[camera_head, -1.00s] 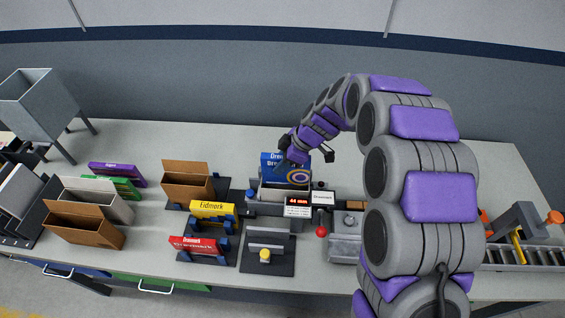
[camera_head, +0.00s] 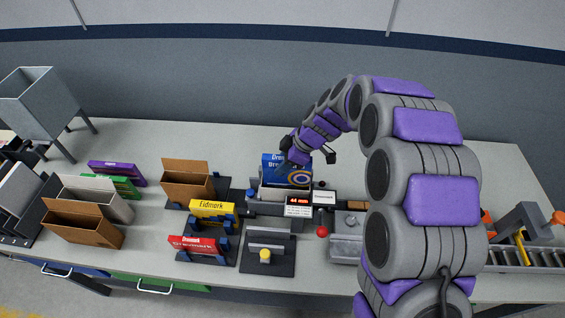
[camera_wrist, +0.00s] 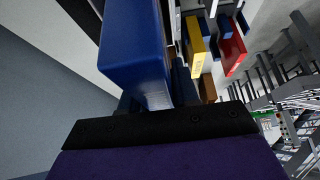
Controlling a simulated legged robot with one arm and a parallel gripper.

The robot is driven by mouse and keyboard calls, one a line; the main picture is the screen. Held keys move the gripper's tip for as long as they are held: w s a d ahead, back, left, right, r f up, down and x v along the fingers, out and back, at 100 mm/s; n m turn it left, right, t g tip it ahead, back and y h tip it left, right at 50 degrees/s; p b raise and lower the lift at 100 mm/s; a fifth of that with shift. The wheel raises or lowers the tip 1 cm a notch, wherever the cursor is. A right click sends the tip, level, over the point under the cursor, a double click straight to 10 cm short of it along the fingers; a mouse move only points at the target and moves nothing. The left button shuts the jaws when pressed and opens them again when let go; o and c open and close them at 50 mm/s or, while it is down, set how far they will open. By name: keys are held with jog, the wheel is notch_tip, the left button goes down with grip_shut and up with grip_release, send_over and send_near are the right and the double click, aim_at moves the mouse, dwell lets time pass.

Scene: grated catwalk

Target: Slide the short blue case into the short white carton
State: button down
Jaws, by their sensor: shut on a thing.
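The blue case (camera_head: 273,168) stands upright at the centre of the bench, with white lettering and a ring design on its face. My gripper (camera_head: 298,158) is shut on it from above, and my arm reaches in from the right. A low white carton (camera_head: 272,194) sits in the dark central fixture, directly below and in front of the case. The case's lower edge is hidden behind the carton's front, so I cannot tell how far inside it is. In the wrist view the blue case (camera_wrist: 133,45) extends away from my gripper.
Left of the fixture stand a yellow case (camera_head: 212,209), a red case (camera_head: 196,244) and an open brown carton (camera_head: 187,186). Another whitish carton (camera_head: 108,207) stands farther left. A small display (camera_head: 298,202) and a red knob (camera_head: 322,231) are close by on the right.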

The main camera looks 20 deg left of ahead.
aim_at(283, 176)
jog(key=shift+f+b, duration=3.1)
jog(key=shift+f, duration=0.1)
jog(key=c, duration=0.8)
grip_release()
jog(key=shift+r, duration=0.1)
jog(key=shift+o, duration=0.2)
jog(key=shift+r, duration=0.1)
jog(key=shift+w+r, duration=0.1)
jog(key=shift+r, duration=3.25)
